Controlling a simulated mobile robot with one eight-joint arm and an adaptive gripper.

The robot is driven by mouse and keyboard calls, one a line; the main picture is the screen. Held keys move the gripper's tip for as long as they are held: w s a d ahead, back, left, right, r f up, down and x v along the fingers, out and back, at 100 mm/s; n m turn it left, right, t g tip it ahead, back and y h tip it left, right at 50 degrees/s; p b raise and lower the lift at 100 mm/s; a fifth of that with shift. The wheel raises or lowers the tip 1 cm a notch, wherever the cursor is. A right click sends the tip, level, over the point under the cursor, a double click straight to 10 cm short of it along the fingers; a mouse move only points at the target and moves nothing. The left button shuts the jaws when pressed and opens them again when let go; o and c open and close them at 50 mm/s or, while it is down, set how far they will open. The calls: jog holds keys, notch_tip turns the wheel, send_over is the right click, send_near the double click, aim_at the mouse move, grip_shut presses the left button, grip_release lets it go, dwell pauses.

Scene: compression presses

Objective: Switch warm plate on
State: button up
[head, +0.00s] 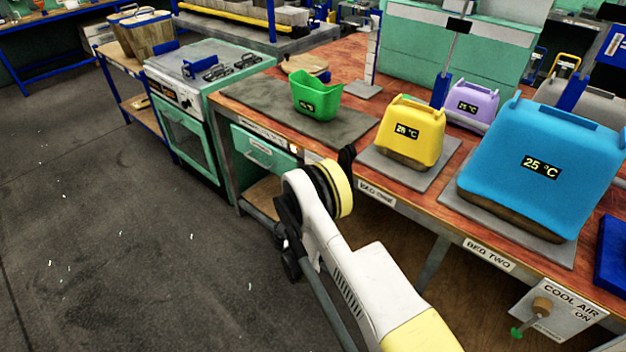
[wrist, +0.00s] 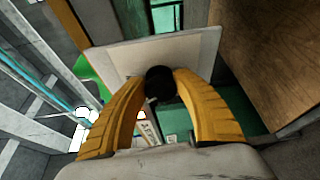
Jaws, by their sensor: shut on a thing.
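In the wrist view, the two yellow fingers of my gripper (wrist: 160,88) are closed around a round black knob (wrist: 160,80). The knob stands in front of a pale panel (wrist: 195,50). The panel's lettering is mostly hidden by the fingers. In the head view, my arm reaches to the front edge of the bench, and its wrist hides the fingers and most of the panel. A dark grey slab (head: 255,98) lies on the bench behind it, under a green tub (head: 316,96) with a small display; I cannot tell for sure that it is the warm plate.
A yellow press (head: 410,130) and a blue press (head: 545,165) stand on grey beds along the bench, with a purple press (head: 470,105) behind. A cool-air switch panel (head: 570,305) is at lower right.

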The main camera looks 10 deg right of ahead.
jog(key=shift+m, duration=0.3)
jog(key=o, duration=1.2)
